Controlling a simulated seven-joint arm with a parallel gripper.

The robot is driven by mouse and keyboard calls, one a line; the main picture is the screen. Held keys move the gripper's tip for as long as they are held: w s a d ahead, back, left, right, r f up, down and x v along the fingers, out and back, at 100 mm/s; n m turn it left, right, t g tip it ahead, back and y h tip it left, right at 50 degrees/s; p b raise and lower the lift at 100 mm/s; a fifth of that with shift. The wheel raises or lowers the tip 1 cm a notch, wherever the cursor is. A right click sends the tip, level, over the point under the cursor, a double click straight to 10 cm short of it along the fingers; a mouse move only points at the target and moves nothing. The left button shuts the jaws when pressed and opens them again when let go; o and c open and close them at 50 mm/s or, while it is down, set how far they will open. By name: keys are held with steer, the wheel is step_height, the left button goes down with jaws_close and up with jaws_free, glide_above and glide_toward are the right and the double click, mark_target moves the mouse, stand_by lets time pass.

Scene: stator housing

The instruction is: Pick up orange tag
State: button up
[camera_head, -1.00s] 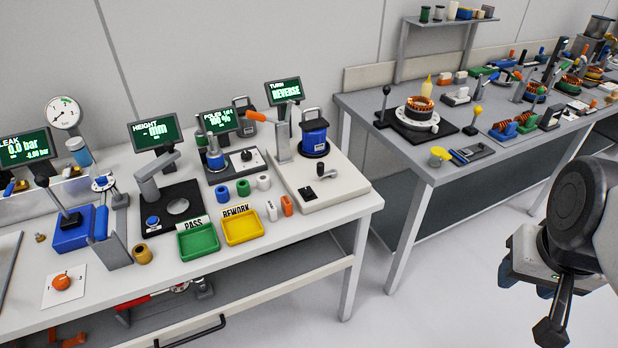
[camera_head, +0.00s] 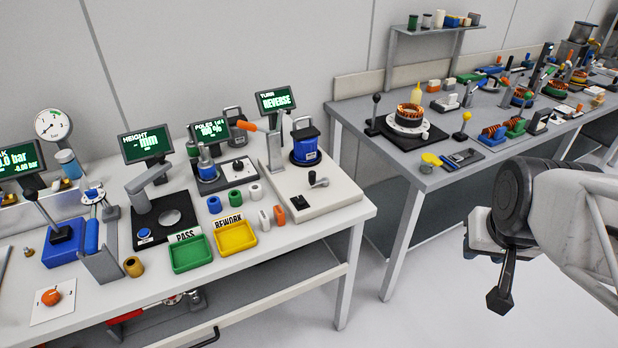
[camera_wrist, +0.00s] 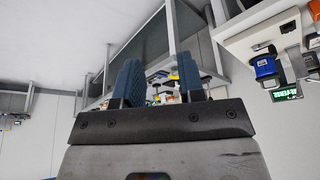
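The orange tag (camera_head: 279,215) is a small upright piece on the left bench, beside a similar white tag (camera_head: 264,219) and right of the yellow REWORK tray (camera_head: 236,238). I cannot make out the orange tag in the wrist view. My gripper is at the right of the head view, above the floor in front of the benches and well away from the tag; its fingers are mostly hidden there. In the wrist view my gripper (camera_wrist: 160,80) has two blue fingers standing apart, with nothing held between them.
A green PASS tray (camera_head: 191,254) lies left of the yellow one. Blue, green and white rings (camera_head: 236,197) stand behind the trays. The TURN station's pale base (camera_head: 318,203) with a black crank is right of the tag. The floor gap between benches is clear.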

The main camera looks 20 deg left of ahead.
steer(key=w+a+f+n+t+y, duration=0.1)
steer(key=w+a+f, duration=0.1)
steer(key=w+a, duration=0.25)
steer(key=w+a+f+n+t, duration=0.1)
steer(key=w+a+f, duration=0.2)
steer(key=w+a, duration=0.15)
steer(key=n+t+y, duration=0.4)
steer(key=n+y, duration=0.2)
steer(key=y, duration=0.3)
glide_toward(282, 217)
steer(key=x, duration=0.4)
steer(key=shift+a+r, duration=0.25)
steer(key=shift+w, duration=0.15)
steer(key=shift+x, duration=1.3)
steer(key=shift+f, duration=0.1)
steer(key=shift+x, duration=2.55)
steer(key=shift+f, duration=0.2)
